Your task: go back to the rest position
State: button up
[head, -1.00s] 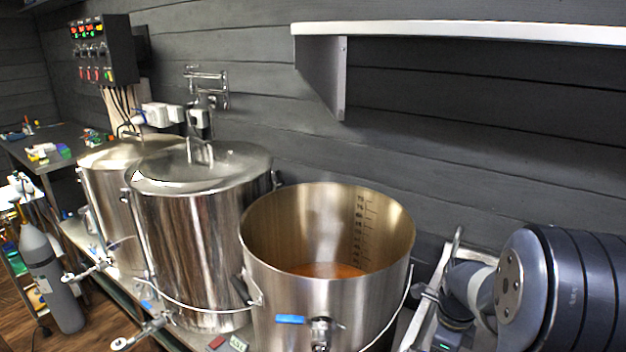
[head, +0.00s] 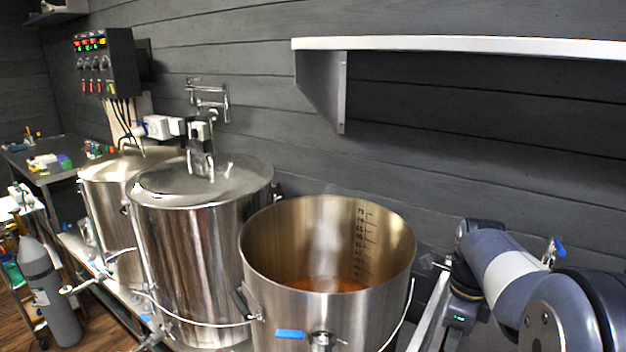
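My arm (head: 505,265) is folded at the lower right, beside the open kettle (head: 262,300). Its links run from the bottom right corner up and left to a dark wrist part with a small green light (head: 459,318). I cannot make out the fingers of my gripper; that end lies below or behind the wrist, out of sight. Nothing held by it can be seen.
The open steel kettle, with brownish liquid inside and a blue-handled valve (head: 289,334), stands left of my arm. Two lidded kettles (head: 200,270) stand further left. A white shelf (head: 460,46) juts from the dark wall above. A grey cylinder (head: 45,290) stands at far left.

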notch_tip(320, 180, down, 11)
jog(key=shift+f, duration=0.1)
jog(key=shift+w+d+n, duration=0.15)
jog(key=shift+w+n, duration=0.15)
jog(key=shift+n, duration=0.35)
jog(key=shift+w+d+n, duration=0.15)
jog(key=shift+w+n, duration=0.1)
jog(key=shift+n, duration=0.4)
